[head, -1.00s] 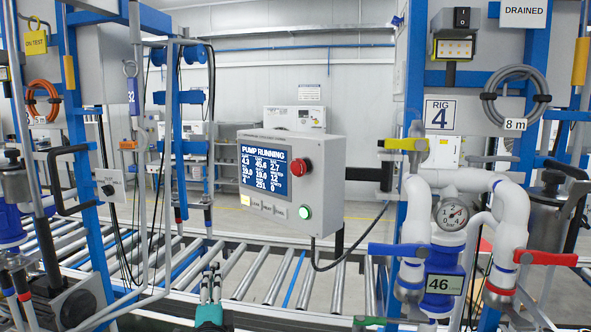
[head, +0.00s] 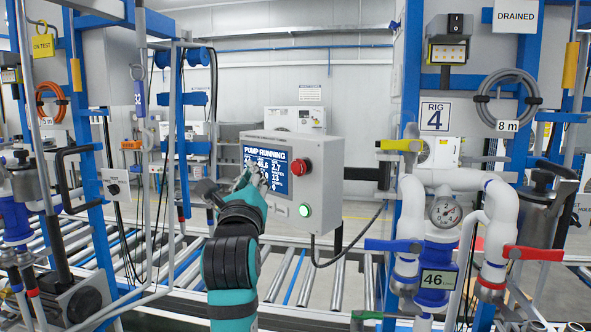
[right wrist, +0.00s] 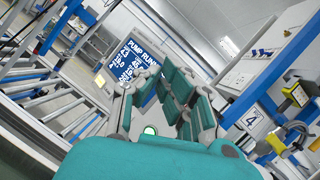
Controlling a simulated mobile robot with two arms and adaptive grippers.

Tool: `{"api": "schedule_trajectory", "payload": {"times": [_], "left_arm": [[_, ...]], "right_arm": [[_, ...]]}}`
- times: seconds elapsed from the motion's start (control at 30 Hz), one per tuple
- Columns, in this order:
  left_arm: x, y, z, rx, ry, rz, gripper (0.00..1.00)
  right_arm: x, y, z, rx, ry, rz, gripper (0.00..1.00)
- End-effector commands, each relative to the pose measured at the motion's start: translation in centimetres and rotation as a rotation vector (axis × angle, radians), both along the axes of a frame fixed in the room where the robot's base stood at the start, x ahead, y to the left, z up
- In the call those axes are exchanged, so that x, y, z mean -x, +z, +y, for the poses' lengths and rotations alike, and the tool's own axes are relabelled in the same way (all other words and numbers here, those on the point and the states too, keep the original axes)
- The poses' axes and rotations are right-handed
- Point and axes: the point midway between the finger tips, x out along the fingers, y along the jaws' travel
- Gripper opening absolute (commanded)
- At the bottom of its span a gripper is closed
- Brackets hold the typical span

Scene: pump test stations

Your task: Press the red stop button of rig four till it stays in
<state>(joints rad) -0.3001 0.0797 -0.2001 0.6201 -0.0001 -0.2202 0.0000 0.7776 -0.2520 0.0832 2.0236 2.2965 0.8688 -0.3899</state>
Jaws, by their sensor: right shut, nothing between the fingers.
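The red stop button (head: 301,167) sits at the upper right of the grey control box (head: 325,190), which is held out from the post beside the RIG 4 sign (head: 437,116). The box's blue screen (head: 281,172) reads PUMP RUNNING, and a green button (head: 305,210) glows below the red one. My right gripper (head: 252,180) is shut and empty, in front of the screen's left part and left of the red button, apart from it. In the right wrist view its teal fingers (right wrist: 168,85) hide the red button. The left gripper is not in view.
A black cable hangs below the box. White pipes with a gauge (head: 446,212), a red lever (head: 533,254) and a blue lever (head: 394,245) stand to the right. A roller conveyor (head: 285,275) runs behind and below. Blue posts and hoses stand at the left.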

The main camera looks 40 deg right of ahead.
Motion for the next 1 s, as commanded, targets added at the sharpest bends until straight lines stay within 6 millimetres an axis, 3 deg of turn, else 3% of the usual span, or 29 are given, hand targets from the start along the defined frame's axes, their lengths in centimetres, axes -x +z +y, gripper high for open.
{"api": "schedule_trajectory", "payload": {"times": [0.33, 0.8, 1.0], "left_arm": [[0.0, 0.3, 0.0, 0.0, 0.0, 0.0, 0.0], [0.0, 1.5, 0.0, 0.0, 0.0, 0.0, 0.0], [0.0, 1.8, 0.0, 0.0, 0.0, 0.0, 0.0]], "right_arm": [[-0.2, 0.0, -1.0, 0.002, -0.001, 0.002, 0.0], [-1.3, 0.1, -7.1, 0.004, -0.003, 0.002, 0.0], [-1.5, 0.0, -8.4, 0.003, -0.002, 0.002, 0.0]]}}
